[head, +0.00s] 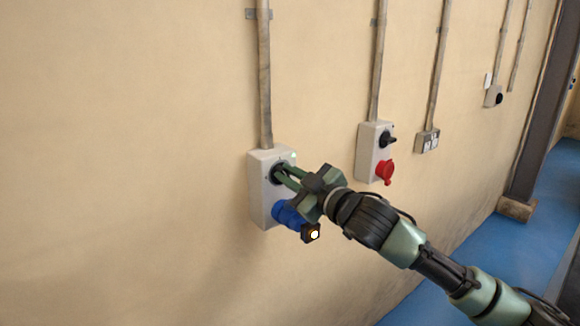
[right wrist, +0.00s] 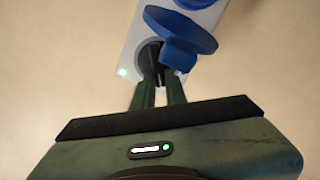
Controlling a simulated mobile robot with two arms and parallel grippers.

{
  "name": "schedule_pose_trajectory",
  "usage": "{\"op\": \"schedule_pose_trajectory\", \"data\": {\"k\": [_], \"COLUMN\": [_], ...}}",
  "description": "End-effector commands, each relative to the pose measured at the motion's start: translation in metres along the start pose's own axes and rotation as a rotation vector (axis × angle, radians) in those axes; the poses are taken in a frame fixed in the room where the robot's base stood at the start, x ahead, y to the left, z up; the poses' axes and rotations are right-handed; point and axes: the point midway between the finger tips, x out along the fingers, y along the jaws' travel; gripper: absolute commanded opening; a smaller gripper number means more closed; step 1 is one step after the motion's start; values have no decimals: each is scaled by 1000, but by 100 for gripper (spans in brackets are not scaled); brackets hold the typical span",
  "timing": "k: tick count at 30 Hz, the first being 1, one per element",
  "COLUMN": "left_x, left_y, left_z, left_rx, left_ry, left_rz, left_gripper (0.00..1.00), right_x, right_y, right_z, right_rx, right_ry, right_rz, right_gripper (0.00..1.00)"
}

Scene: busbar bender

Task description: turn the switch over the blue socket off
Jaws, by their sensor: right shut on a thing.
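The grey box with the blue socket is on the wall in the head view. The blue socket (head: 288,214) sits low on the box, partly behind my right gripper; its round blue lid (right wrist: 182,30) shows in the right wrist view. The black rotary switch (head: 277,172) is above the socket. My right gripper (head: 280,174) has its fingers at the switch, shut on its knob (right wrist: 157,62). A small green light (right wrist: 122,72) is lit on the box beside the switch. The knob's exact angle is mostly hidden by the fingers. My left gripper is out of view.
A second box (head: 367,150) with a black switch and a red socket (head: 384,172) is to the right. The wall left of the blue socket's box is bare.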

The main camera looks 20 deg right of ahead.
Motion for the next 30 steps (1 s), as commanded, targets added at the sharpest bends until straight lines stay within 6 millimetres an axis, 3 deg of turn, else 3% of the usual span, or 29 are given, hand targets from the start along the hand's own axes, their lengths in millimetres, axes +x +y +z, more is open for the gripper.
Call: {"op": "schedule_pose_trajectory", "data": {"k": [18, 30], "left_x": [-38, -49], "left_y": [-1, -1], "left_z": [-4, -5], "left_rx": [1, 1], "left_ry": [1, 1], "left_rz": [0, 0], "left_gripper": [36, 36], "right_x": [0, 0], "right_y": [-9, -13], "right_z": [2, 5], "right_rx": [-571, -806], "right_ry": [-1, -1], "right_rz": [-2, -1], "right_gripper": [0, 0]}}
